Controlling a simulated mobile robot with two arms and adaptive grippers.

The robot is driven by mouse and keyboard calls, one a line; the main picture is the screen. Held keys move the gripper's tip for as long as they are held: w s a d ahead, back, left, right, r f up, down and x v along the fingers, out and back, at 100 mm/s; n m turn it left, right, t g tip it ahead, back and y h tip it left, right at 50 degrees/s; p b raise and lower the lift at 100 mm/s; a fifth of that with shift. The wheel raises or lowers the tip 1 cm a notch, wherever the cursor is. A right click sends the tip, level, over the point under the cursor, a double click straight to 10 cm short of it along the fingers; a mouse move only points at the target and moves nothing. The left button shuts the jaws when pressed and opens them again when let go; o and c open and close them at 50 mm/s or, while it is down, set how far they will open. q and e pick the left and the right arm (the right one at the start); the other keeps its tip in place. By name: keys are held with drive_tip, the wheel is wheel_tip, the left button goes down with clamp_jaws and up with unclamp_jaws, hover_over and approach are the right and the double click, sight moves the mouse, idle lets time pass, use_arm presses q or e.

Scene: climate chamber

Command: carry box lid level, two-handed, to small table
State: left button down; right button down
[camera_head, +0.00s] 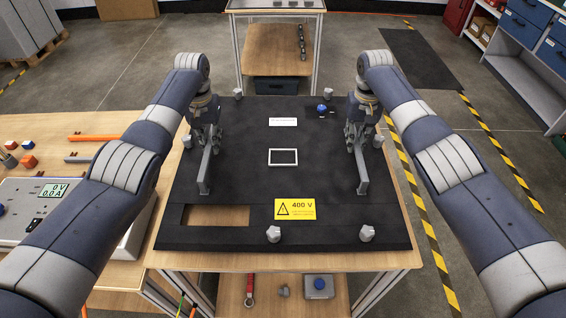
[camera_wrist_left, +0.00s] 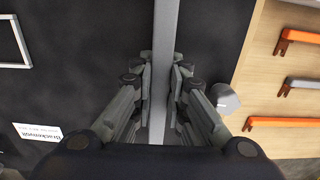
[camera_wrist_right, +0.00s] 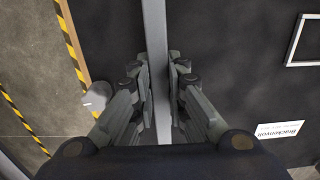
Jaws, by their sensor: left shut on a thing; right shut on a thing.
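The black box lid (camera_head: 240,180) lies flat and looks level over a wooden table. It carries a yellow 400 V label (camera_head: 295,209), a white-framed rectangle, a cutout at the near left and grey knobs around its edge. My left gripper (camera_head: 210,148) is shut on the lid's left grey bar handle (camera_head: 204,180), which runs between its fingers (camera_wrist_left: 160,85). My right gripper (camera_head: 356,148) is shut on the right bar handle (camera_head: 362,178), also between its fingers in the right wrist view (camera_wrist_right: 160,85). I cannot tell whether the lid rests or hangs slightly above its support.
A table with a lower shelf (camera_head: 280,62) stands beyond the lid. A wooden bench (camera_head: 95,125) at left holds orange-handled tools and a meter (camera_head: 50,190). Blue drawers (camera_head: 525,25) stand at far right. Floor with striped tape is clear at right.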

use_arm(q)
drive_tip(key=shift+f+b, duration=0.3)
drive_tip(key=shift+f, duration=0.1)
use_arm(e)
drive_tip(key=shift+f, duration=0.4)
use_arm(q)
drive_tip(key=c, duration=2)
unclamp_jaws()
drive_tip(key=shift+f, duration=0.2)
use_arm(e)
drive_tip(key=c, duration=2)
unclamp_jaws()
drive_tip(key=shift+f, duration=0.2)
use_arm(q)
drive_tip(key=o, duration=0.4)
drive_tip(key=shift+r, duration=0.1)
use_arm(e)
drive_tip(key=o, duration=0.4)
drive_tip(key=shift+r, duration=0.1)
use_arm(q)
drive_tip(key=shift+s+r, duration=0.1)
use_arm(e)
drive_tip(key=shift+s+r, duration=0.1)
drive_tip(key=shift+s, duration=0.05)
